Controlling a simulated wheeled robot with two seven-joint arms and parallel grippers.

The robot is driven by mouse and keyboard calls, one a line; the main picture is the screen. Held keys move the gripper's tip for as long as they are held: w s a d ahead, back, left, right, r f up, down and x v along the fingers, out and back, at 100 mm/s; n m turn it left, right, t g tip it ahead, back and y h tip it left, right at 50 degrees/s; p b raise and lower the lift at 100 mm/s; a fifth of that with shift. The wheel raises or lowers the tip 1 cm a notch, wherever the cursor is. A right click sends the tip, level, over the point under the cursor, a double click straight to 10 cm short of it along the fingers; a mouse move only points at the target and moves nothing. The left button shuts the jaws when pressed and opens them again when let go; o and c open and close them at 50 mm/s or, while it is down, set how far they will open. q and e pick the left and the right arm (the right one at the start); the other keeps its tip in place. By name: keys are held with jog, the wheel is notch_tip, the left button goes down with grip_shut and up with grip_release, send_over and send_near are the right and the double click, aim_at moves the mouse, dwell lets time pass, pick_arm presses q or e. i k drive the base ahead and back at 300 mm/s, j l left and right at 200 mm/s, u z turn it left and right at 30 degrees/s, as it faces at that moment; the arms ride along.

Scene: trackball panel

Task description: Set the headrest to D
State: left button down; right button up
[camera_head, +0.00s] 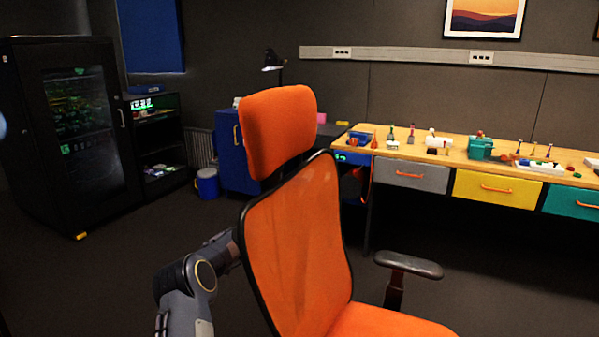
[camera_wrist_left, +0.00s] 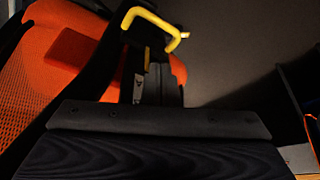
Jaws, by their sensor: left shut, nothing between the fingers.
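The orange headrest (camera_head: 278,130) stands above the orange mesh backrest (camera_head: 300,245) of the chair in the head view, with a gap between them. No letter marks show on it. My left arm reaches behind the backrest's left edge, and the chair hides its gripper there. In the left wrist view my left gripper (camera_wrist_left: 156,62) is shut and empty, its dark fingers pointing towards a bent yellow bar (camera_wrist_left: 155,17). I cannot tell whether they touch. Orange mesh of the chair (camera_wrist_left: 35,68) fills the left of that view. My right gripper is not in view.
A black armrest (camera_head: 408,265) and orange seat (camera_head: 385,324) extend right of the backrest. A wooden workbench (camera_head: 445,156) with coloured drawers stands behind at right. A black cabinet (camera_head: 25,120) stands at left. Dark floor (camera_head: 120,250) is clear left of the chair.

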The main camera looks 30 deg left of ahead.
aim_at(278, 125)
jog(key=k+l, duration=0.1)
jog(key=k, duration=0.9)
